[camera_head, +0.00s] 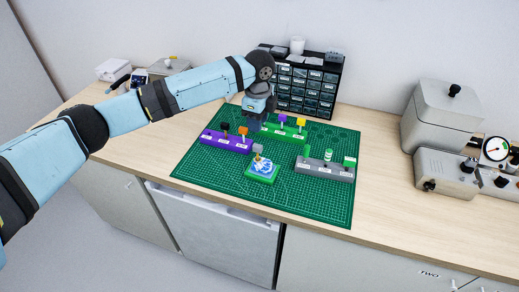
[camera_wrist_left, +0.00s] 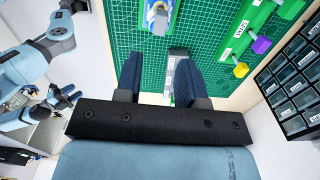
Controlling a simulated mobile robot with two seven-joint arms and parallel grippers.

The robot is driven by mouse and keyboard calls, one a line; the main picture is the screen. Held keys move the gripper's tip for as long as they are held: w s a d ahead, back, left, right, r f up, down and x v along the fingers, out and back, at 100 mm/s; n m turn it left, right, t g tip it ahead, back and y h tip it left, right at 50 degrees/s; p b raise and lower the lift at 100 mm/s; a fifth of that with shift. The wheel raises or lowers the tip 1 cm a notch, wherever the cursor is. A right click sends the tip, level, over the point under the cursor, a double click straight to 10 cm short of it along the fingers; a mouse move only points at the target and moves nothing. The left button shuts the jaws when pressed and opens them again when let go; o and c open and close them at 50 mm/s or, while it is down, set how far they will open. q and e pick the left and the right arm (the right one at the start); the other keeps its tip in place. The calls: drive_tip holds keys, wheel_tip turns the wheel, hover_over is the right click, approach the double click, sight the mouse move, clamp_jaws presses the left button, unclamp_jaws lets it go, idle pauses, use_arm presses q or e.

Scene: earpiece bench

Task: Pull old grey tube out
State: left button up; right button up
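The blue-and-white earpiece piece (camera_head: 262,168) sits on a small green block on the mat. A small grey part (camera_head: 257,149), which looks like the old grey tube, stands up from it. In the left wrist view the earpiece piece (camera_wrist_left: 150,16) is at the top edge with the grey part (camera_wrist_left: 160,22) on it. My left gripper (camera_wrist_left: 158,58) is open and empty, with a gap between its dark fingers. In the head view it hangs above and behind the earpiece piece, apart from it.
A purple rack (camera_head: 226,142), a green rack (camera_head: 284,131) and a grey rack (camera_head: 325,170) stand around it on the green cutting mat (camera_head: 300,200). A drawer cabinet (camera_head: 305,90) is behind. Grey machines (camera_head: 440,120) stand at right. The mat's front is clear.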

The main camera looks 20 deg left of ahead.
sight(258, 145)
use_arm(q)
wheel_tip(258, 145, down, 7)
drive_tip(key=b, duration=0.7)
drive_tip(key=shift+r, duration=0.1)
wheel_tip(258, 145, down, 2)
drive_tip(key=shift+f, duration=0.25)
clamp_jaws()
drive_tip(key=shift+r+p, duration=0.25)
drive_tip(key=shift+p, duration=0.1)
drive_tip(key=shift+r+p, duration=0.4)
drive_tip(key=shift+p, duration=0.25)
drive_tip(key=shift+r+p, duration=0.9)
drive_tip(key=shift+p, duration=0.4)
drive_tip(key=shift+r, duration=0.1)
